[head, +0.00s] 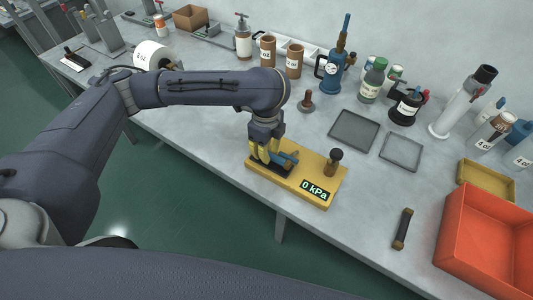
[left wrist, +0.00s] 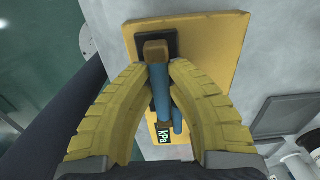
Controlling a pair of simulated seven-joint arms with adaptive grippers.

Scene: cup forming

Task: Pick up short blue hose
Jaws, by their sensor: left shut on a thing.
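The short blue hose (head: 291,158) is at the yellow gauge base (head: 325,195), which reads 0 kPa. My left gripper (head: 265,157) is over the left part of this base, with its yellow fingers shut on the hose. In the left wrist view, the blue hose (left wrist: 160,88) lies between the fingertips of my left gripper (left wrist: 159,68). Its brown end (left wrist: 155,50) lies over a dark square pad on the base. I cannot tell if the hose touches the pad. The fingers hide part of the hose. My right gripper is not in view.
A brown knobbed post (head: 333,163) stands on the base's right part. A dark rod with brown ends (head: 402,229) lies near the front edge, beside an orange bin (head: 485,240). Two grey trays (head: 355,130) lie behind. Bottles and cups line the back.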

